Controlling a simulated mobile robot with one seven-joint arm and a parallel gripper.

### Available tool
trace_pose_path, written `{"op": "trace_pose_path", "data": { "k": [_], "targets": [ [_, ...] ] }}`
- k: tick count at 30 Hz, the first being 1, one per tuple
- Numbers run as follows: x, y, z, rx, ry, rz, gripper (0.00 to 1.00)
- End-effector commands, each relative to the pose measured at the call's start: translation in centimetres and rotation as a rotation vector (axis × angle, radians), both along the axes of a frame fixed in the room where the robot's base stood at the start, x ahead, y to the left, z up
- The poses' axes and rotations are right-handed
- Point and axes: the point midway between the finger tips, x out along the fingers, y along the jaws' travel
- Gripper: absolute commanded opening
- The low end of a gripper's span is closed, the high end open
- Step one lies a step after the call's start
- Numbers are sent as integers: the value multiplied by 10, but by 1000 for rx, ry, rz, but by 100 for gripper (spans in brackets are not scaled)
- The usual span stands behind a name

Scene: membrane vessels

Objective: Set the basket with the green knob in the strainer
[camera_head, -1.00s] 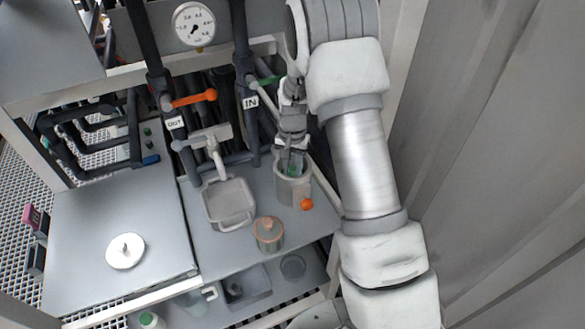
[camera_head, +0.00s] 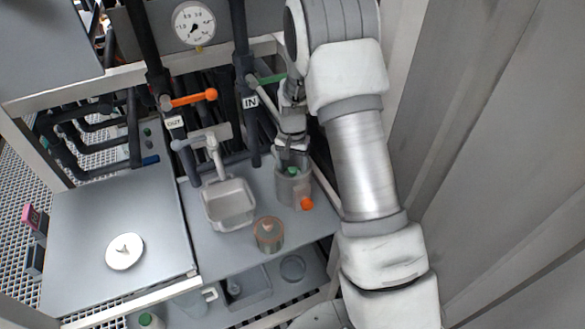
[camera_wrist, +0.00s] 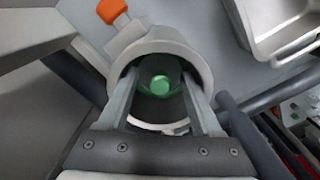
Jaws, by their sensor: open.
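The strainer (camera_head: 294,187) is a grey cylindrical housing with an orange-handled valve on its side, standing on the right of the grey bench. It also shows in the wrist view (camera_wrist: 196,57). The green knob (camera_wrist: 160,84) shows down inside the strainer's round mouth, with the dark basket around it hard to make out. In the head view the green knob (camera_head: 293,171) shows at the strainer's opening. My gripper (camera_wrist: 161,95) is open, with its two fingers over the mouth, one on each side of the knob. The fingers look apart from the knob.
Another basket with a reddish rim (camera_head: 269,235) stands on the bench in front of the strainer. A grey tray (camera_head: 229,204) lies left of it under a tap. Pipes and a green-handled valve (camera_head: 270,79) stand behind. A white round lid (camera_head: 125,251) lies on the left panel.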

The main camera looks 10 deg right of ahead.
Motion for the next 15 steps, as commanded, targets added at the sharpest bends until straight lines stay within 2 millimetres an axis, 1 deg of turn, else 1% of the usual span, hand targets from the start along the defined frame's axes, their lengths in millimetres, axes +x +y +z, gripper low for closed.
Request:
{"op": "trace_pose_path", "data": {
  "k": [4,8,15],
  "targets": [
    [0,0,7,-1,-1,0,66],
    [1,0,27,0,-4,1,66],
    [1,0,86,1,-6,0,66]
  ]
}}
